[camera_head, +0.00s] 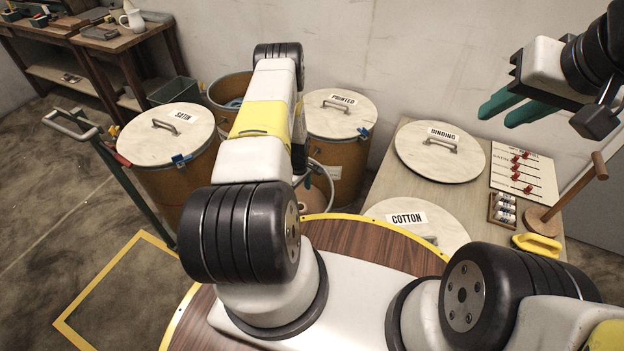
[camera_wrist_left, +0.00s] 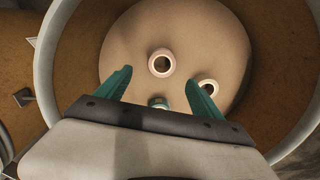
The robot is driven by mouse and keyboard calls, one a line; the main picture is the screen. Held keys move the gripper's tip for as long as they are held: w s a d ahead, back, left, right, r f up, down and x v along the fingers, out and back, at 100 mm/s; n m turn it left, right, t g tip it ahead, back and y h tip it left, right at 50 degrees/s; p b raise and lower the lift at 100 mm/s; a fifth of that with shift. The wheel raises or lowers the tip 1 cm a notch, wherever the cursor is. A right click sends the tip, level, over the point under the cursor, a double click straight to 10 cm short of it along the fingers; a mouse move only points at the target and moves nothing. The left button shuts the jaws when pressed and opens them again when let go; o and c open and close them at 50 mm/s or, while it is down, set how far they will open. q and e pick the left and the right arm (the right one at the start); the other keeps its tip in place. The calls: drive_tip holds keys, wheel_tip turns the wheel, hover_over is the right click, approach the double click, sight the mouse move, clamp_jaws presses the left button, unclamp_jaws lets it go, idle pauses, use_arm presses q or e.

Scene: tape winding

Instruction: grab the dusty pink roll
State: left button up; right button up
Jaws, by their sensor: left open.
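A pale pinkish roll (camera_wrist_left: 152,66), which looks like the dusty pink one, stands on the tan floor of an open round drum in the left wrist view. A cream roll (camera_wrist_left: 203,81) is to its right, and a small teal-and-white roll (camera_wrist_left: 158,101) is nearer my gripper. My left gripper (camera_wrist_left: 159,80) is open and empty, pointing down into the drum. The pinkish roll appears just beyond its fingertips, between them sideways. In the head view my arm hides this gripper and most of the drum. My right gripper (camera_head: 497,116) is open and empty, raised at the upper right.
The drum's pale rim (camera_wrist_left: 44,75) surrounds the left gripper. Lidded drums marked Satin (camera_head: 150,140) and Printed (camera_head: 325,117) stand nearby. Binding (camera_head: 415,155) and Cotton (camera_head: 440,235) lids are at the right. A green trolley handle (camera_head: 110,160) stands left.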

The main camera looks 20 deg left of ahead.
sight(301, 206)
use_arm(q)
drive_tip(key=f, duration=0.8)
drive_tip(key=shift+s+d+f, duration=0.25)
drive_tip(key=c, duration=1.4)
